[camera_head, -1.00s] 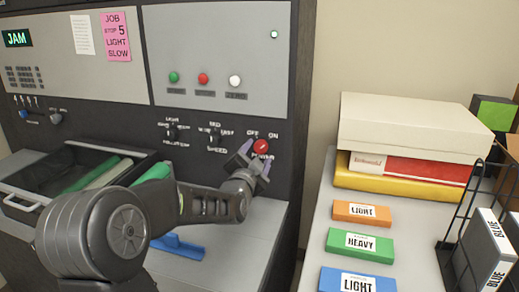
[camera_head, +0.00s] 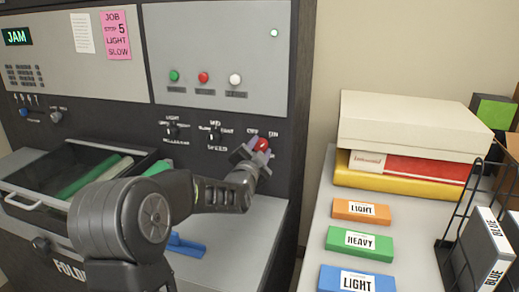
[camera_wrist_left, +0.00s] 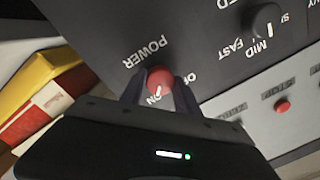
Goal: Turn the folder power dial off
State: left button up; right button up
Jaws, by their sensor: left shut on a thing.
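The red power dial (camera_head: 262,145) sits on the dark lower panel of the machine, under the OFF and ON labels. My left gripper (camera_head: 256,154) is at the dial and partly covers it in the head view. In the left wrist view the red dial (camera_wrist_left: 159,82) lies between the two fingers of my left gripper (camera_wrist_left: 160,88), which are shut on it. The dial's white mark points toward the ON label in that view. The POWER label shows beside it. My right gripper is in neither view.
Speed (camera_head: 215,134) and other black knobs (camera_head: 171,131) are left of the dial. Red (camera_head: 203,78), green and white buttons are above. A side table (camera_head: 316,222) on the right holds labelled boxes, a white box (camera_head: 405,125) and a wire rack (camera_head: 462,235).

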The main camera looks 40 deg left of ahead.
pick_arm(q)
grip_shut()
